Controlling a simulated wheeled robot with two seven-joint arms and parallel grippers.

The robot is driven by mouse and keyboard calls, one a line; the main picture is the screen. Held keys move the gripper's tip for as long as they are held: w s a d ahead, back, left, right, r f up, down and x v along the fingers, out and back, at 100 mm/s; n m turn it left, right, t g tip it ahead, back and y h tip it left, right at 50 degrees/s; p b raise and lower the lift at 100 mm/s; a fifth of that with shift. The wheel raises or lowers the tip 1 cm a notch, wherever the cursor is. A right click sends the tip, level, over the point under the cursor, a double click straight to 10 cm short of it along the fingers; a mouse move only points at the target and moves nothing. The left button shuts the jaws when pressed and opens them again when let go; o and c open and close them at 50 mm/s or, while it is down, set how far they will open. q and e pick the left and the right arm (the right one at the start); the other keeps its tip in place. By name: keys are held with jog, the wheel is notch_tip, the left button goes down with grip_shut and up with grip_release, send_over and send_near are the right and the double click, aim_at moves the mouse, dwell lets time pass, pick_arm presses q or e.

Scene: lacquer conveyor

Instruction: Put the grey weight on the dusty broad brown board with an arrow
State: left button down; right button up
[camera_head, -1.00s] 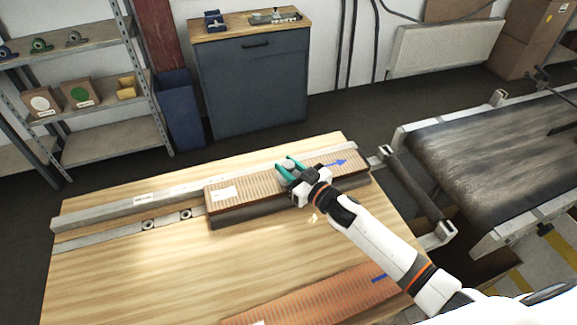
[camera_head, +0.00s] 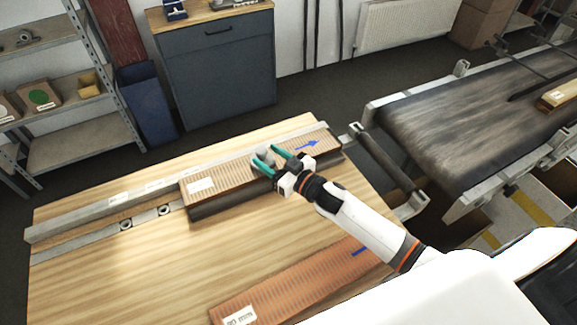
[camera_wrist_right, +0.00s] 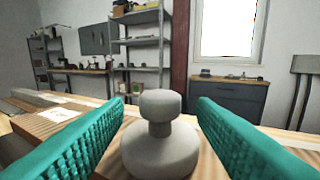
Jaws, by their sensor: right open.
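A brown board with a blue arrow and a white label (camera_head: 230,178) lies along the back of the wooden table. The grey weight (camera_head: 265,156) stands upright on it, left of the arrow. My right gripper (camera_head: 267,158) is open, its teal fingers on either side of the weight. In the right wrist view the knobbed weight (camera_wrist_right: 160,147) stands between the fingers, with gaps visible on both sides. A second, more orange board (camera_head: 290,287) with an arrow and label lies at the table's front, partly hidden by my arm. My left gripper is not in view.
A grey metal rail (camera_head: 95,218) runs along the table's back edge behind the board. A dark conveyor belt (camera_head: 455,130) stands to the right, carrying a light wooden piece (camera_head: 560,95). The table's left front (camera_head: 120,280) is clear.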

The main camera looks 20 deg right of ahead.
jog(key=p+v, duration=0.2)
jog(key=v, duration=0.6)
jog(key=shift+s+d+r, duration=0.1)
jog(key=shift+s+d, duration=0.05)
jog(key=shift+s, duration=0.25)
